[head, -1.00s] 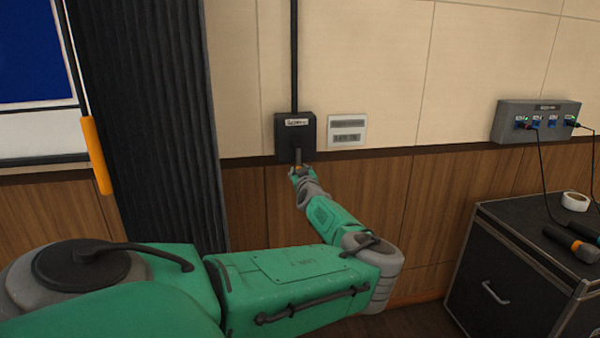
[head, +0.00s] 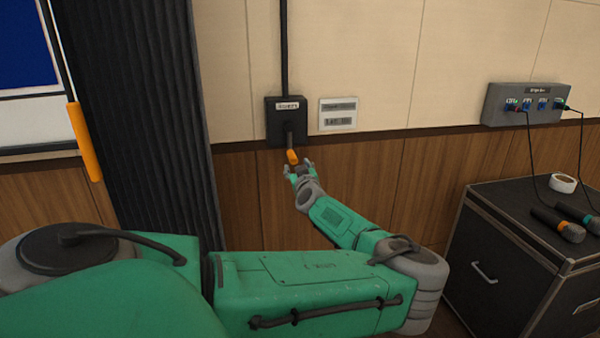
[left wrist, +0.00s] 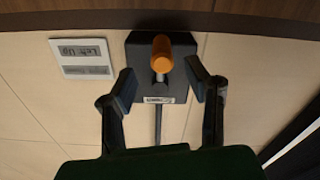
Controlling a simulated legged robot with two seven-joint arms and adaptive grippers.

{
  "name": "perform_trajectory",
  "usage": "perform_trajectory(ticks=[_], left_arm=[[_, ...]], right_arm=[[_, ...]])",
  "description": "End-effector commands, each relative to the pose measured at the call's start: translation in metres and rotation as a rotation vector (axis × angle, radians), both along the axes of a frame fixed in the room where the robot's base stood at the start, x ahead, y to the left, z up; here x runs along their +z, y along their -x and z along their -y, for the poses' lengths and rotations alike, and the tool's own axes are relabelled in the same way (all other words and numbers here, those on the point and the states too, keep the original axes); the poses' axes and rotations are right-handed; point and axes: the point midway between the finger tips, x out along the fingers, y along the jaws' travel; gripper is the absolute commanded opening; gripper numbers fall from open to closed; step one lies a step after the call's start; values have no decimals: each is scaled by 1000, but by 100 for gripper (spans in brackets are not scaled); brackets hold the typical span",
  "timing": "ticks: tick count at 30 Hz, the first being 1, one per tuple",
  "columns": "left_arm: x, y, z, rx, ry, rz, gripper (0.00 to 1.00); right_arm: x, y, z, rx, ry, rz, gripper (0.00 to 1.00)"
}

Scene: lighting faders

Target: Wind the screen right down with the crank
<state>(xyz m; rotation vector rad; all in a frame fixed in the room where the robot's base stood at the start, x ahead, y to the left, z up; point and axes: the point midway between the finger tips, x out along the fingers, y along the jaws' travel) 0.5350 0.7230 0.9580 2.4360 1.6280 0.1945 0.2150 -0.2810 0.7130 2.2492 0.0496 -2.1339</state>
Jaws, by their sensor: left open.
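The black crank box (head: 287,110) is on the wall, with a dark pipe rising from it. Its crank handle (head: 292,156) hangs down and ends in an orange grip. My left gripper (head: 299,170) is just below and to the right of the grip. In the left wrist view, which looks upside down, the orange handle (left wrist: 161,52) points towards the camera. There my left gripper (left wrist: 161,84) is open and empty, with its fingers spread to either side of the handle's line. The screen (head: 28,50), blue with a white border, shows partly at the left edge. My right gripper is out of view.
A white sign (head: 338,115) is beside the crank box. A dark curtain (head: 130,100) hangs left of it. A rod with an orange grip (head: 85,142) hangs near the screen. A grey socket box (head: 525,104) with cables and a black case (head: 530,250) are at right.

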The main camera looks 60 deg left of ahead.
Motion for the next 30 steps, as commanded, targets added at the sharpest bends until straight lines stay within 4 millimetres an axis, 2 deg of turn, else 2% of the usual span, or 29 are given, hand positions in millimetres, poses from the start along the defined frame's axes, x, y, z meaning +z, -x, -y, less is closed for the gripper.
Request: perform_trajectory(ticks=[3,9,26,28,30], left_arm=[[-1,6,17,-1,1,0,43],[-2,11,27,0,1,-1,43],[-2,11,27,0,1,-1,43],[-3,14,26,9,9,10,43],[-8,26,21,45,46,57,43]], right_arm=[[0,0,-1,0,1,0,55],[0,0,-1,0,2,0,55],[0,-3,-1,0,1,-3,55],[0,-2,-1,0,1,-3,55],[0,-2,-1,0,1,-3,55]])
